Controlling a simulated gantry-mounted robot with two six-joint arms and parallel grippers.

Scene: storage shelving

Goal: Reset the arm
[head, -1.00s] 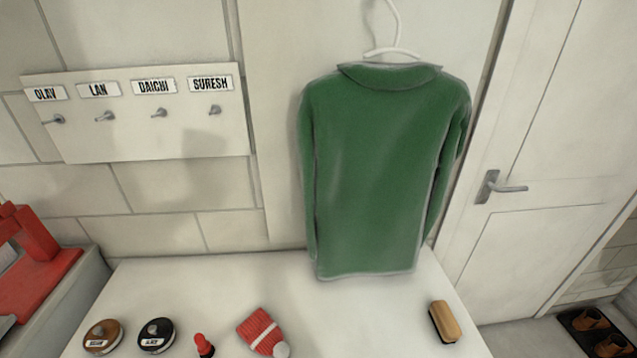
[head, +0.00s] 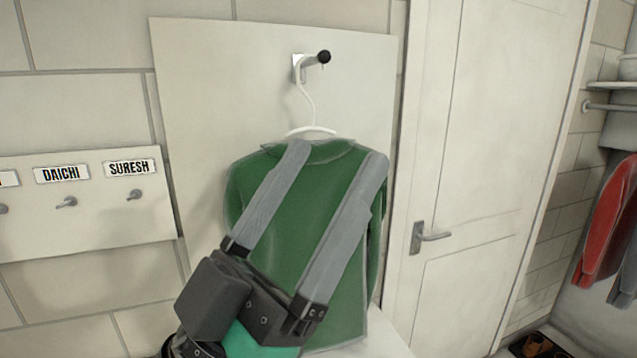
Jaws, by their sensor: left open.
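My left gripper (head: 333,150) reaches up from the bottom of the head view, its two grey fingers spread wide apart. It is in front of a green long-sleeved garment (head: 316,232) and hides parts of it. The garment hangs on a white hanger (head: 311,131), whose hook goes up to a wall hook with a black knob (head: 323,57). I see nothing held between the fingertips. Whether the fingers touch the cloth cannot be told. My right gripper is not in view.
A panel of small pegs with name labels (head: 129,168) is on the wall at left. A closed white door (head: 480,130) with a lever handle (head: 430,236) stands to the right. Red and grey garments (head: 603,222) hang at the far right. A white table (head: 388,335) is below.

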